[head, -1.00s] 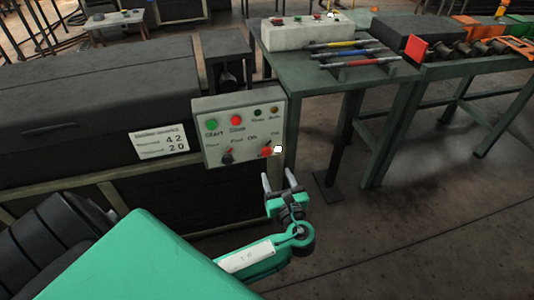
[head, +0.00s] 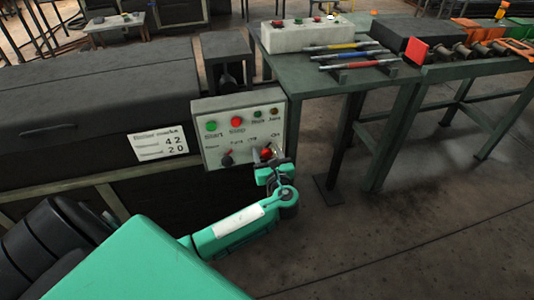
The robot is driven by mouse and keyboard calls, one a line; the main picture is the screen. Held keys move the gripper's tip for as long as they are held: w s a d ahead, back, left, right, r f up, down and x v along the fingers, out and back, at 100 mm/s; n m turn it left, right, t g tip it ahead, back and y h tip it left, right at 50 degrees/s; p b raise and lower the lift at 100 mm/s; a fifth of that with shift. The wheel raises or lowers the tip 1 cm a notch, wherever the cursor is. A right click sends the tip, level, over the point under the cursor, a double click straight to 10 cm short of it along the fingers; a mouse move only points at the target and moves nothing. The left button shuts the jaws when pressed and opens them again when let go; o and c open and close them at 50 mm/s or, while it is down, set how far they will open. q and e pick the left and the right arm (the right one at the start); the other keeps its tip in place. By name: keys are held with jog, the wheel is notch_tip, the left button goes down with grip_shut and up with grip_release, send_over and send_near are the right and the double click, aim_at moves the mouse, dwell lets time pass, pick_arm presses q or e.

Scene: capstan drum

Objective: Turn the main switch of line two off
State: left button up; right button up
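A light grey control panel (head: 243,131) is fixed to the front of the dark machine. It has a green Start button (head: 211,126), a red Stop button (head: 237,122), two small lamps at its upper right and a black knob (head: 227,159) at its lower left. My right gripper is out of view.
A white label (head: 161,143) is beside the panel on the machine. A green table (head: 285,66) stands behind to the right, carrying a grey button box (head: 309,36) and several coloured rods. The floor right of the panel is clear.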

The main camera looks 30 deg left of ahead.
pick_arm(q)
jog(key=c, duration=0.9)
jog(key=shift+o, duration=0.2)
